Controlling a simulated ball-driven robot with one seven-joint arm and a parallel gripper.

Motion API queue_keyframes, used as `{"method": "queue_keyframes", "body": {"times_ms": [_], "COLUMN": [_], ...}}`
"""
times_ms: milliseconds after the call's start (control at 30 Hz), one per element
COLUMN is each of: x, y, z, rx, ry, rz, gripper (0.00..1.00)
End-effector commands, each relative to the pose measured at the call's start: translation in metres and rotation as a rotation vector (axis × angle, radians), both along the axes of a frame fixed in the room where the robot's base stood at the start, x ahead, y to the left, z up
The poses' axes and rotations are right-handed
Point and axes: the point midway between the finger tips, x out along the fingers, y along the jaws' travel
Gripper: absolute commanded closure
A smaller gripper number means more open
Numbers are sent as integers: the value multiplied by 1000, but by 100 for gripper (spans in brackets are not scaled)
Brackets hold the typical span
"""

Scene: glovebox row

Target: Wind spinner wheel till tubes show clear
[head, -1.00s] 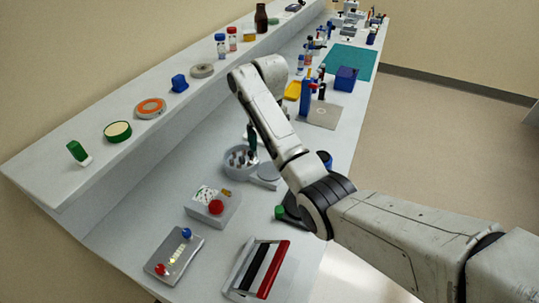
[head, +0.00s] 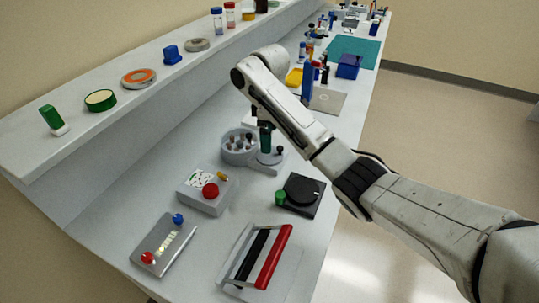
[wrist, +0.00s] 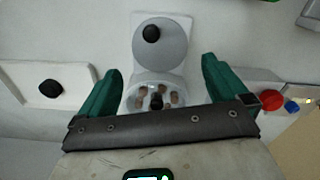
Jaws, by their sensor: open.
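The spinner stands on the bench: a grey round tub (head: 238,148) holding several tubes, beside a grey wheel (head: 272,159) with a black knob (head: 280,150). In the wrist view the wheel (wrist: 165,50) lies ahead, its black knob (wrist: 151,33) near the upper left rim. The tubes (wrist: 158,97) look brownish, in a ring around a dark hub. My gripper (wrist: 160,68) is open and empty, with green fingers either side of the spinner. In the head view my gripper (head: 265,138) points down by the wheel and partly hides it; I cannot tell whether it touches.
A box with a red button (head: 210,190) and a black dial box (head: 304,195) stand nearer. A grey panel with red and blue knobs (head: 165,245) and a rack with red and black bars (head: 262,258) are at the front. A white plate with a black knob (wrist: 48,86) lies left in the wrist view.

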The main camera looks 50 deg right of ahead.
Motion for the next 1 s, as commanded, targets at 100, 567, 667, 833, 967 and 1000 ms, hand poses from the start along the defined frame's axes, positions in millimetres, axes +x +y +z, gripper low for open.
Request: {"method": "queue_keyframes", "body": {"times_ms": [100,567,667,833,967,1000], "x": [0,0,0,0,0,0], "y": [1,0,0,0,0,0], "z": [-25,-62,-63,-63,-63,-63], "rx": [1,-1,-1,-1,-1,-1], "ry": [1,0,-1,-1,0,0], "rz": [0,-1,-1,-1,-1,-1], "gripper": [0,0,0,0,12,16]}}
